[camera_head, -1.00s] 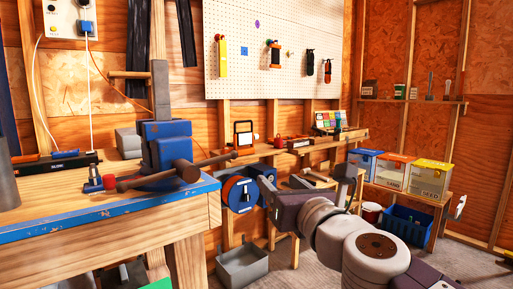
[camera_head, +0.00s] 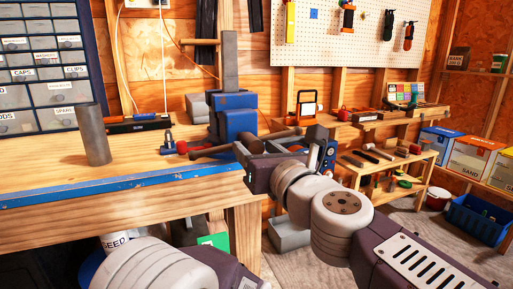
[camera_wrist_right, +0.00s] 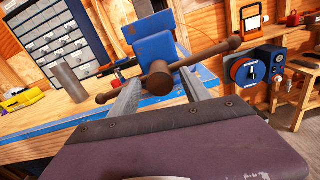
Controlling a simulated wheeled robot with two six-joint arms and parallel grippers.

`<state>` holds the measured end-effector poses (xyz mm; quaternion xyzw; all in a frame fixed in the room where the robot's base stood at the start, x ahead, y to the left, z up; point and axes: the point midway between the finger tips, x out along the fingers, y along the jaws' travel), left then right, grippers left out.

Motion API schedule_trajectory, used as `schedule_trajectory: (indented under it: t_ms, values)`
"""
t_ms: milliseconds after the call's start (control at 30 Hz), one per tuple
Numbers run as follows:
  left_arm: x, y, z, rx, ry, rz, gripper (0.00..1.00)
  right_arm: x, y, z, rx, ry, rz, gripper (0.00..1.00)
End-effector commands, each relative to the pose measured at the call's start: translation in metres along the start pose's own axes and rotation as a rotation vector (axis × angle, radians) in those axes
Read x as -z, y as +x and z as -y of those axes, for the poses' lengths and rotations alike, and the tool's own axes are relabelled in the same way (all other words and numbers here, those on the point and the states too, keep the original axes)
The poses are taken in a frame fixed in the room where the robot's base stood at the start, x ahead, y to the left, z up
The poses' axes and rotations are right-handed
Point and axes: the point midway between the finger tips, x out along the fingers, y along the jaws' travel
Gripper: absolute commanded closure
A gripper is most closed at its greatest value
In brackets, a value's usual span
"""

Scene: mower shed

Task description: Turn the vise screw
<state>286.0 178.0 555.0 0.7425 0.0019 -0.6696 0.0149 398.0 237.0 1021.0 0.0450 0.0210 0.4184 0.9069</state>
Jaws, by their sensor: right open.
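My right gripper (camera_head: 279,146) is open at the bench's front edge. In the right wrist view, its two grey fingers (camera_wrist_right: 160,88) point at the screw head, one on each side and apart from it. My left gripper is out of view.
A grey cylinder (camera_head: 95,134) stands on the bench (camera_head: 50,174) to the left, before a drawer cabinet (camera_head: 44,62). A lower shelf with tools (camera_head: 385,153) is at the right.

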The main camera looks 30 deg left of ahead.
Motion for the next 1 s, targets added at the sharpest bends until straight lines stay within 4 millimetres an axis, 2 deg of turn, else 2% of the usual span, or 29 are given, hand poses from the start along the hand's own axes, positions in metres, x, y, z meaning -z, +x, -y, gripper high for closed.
schedule_trajectory:
  t_ms: [267, 367, 467, 500, 767, 1000]
  values:
    - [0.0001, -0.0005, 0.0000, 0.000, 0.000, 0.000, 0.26, 0.0000, 0.0042, 0.0002, 0.000, 0.000, 0.000, 0.44]
    - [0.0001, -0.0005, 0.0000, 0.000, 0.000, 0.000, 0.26, 0.0000, 0.0041, 0.0002, 0.000, 0.000, 0.000, 0.67]
    - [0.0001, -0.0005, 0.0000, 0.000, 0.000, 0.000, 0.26, 0.0000, 0.0040, 0.0002, 0.000, 0.000, 0.000, 0.94]
    - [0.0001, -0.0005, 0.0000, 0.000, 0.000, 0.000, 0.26, 0.0000, 0.0040, 0.0002, 0.000, 0.000, 0.000, 1.00]
    - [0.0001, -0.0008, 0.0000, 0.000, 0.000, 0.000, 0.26, 0.0000, 0.0039, 0.0002, 0.000, -0.025, 0.000, 1.00]
    - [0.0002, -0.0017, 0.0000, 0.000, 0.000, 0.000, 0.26, -0.0001, 0.0039, 0.0002, 0.000, -0.155, 0.000, 1.00]
